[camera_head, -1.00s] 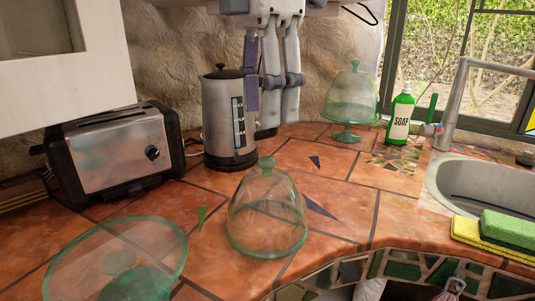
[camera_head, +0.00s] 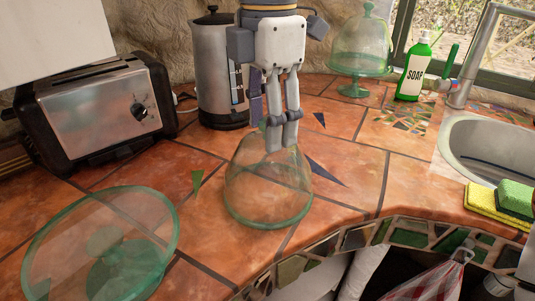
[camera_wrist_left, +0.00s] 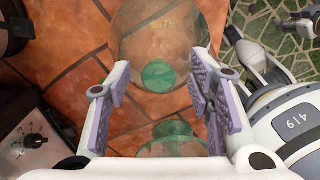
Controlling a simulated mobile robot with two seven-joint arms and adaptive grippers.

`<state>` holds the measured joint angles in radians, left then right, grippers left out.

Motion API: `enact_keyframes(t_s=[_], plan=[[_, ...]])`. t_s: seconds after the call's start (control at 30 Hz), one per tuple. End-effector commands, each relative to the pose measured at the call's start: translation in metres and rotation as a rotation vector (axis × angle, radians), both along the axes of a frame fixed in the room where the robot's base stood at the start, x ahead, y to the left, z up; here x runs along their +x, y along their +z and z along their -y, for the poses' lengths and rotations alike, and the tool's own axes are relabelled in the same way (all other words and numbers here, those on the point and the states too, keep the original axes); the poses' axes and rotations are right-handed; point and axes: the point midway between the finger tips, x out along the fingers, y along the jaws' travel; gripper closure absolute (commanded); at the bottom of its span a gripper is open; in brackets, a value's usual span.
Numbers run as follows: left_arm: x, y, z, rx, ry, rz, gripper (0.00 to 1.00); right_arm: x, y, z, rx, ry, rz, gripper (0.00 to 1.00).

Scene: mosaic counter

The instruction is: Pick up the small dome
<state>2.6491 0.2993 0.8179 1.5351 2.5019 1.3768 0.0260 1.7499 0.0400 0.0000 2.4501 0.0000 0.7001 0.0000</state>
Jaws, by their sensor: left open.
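A clear glass dome with a green rim and a green knob (camera_head: 262,200) stands on the tiled counter in the middle of the head view. In the left wrist view the dome (camera_wrist_left: 160,30) is at the top, its knob between the fingers in the picture. My left gripper (camera_head: 270,136) is open, pointing down at the dome's top in the head view and hiding part of the knob. Its purple-padded fingers (camera_wrist_left: 162,95) are spread, with nothing held. I cannot tell whether they touch the dome. Another glass dome (camera_head: 362,42) sits on a green stand at the back.
An empty green glass stand (camera_head: 58,238) is at the front left. A toaster (camera_head: 92,108) and a steel kettle (camera_head: 214,70) stand behind. Green soap (camera_head: 413,68), a sink (camera_head: 488,145) and sponges (camera_head: 500,198) are at the right. The counter's front edge is close to the dome.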

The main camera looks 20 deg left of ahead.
Motion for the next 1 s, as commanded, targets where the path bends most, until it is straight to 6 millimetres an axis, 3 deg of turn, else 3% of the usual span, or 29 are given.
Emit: enact_keyframes(t_s=[0.17,0.4,0.8,1.0], plan=[[0.0,-0.001,0.0,0.001,0.0,-0.001,0.52,0.0,0.0,0.0,0.0,0.0,-0.001,0.6],[0.0,-0.001,0.0,0.001,0.0,-0.001,1.0,0.0,0.0,0.0,0.0,0.0,-0.001,0.6],[0.001,0.0,0.0,0.001,0.001,-0.001,1.0,-0.001,-0.001,0.0,0.0,0.0,-0.002,0.6],[0.002,0.027,0.0,-0.001,0.001,0.001,1.0,-0.002,-0.002,0.0,0.0,0.0,-0.007,0.6]])
